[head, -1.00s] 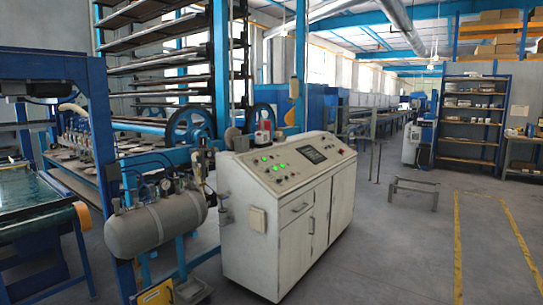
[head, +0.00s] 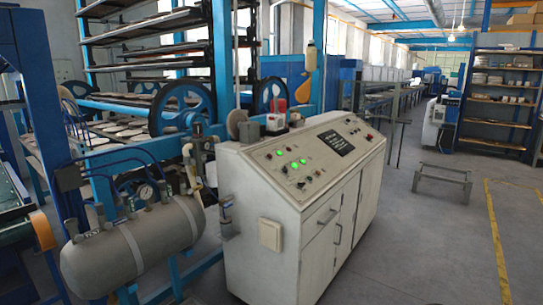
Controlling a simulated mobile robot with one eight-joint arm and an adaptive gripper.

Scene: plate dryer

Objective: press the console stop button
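The white console (head: 270,220) stands in the middle of the head view, with a sloped control panel (head: 310,152) on top. The panel has several lit green buttons (head: 290,162), a dark screen (head: 336,142), and several small knobs and red buttons. One red button (head: 369,137) sits near the panel's right end. Labels are too small to read, so I cannot tell which button is the stop. A red and white item (head: 276,114) stands on the console's back ledge. My gripper is not in view.
A grey air tank (head: 130,245) with pipes stands left of the console. Blue machine frames and racks of plates (head: 120,130) fill the left and back. A low metal stand (head: 442,180) is on the floor at right.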

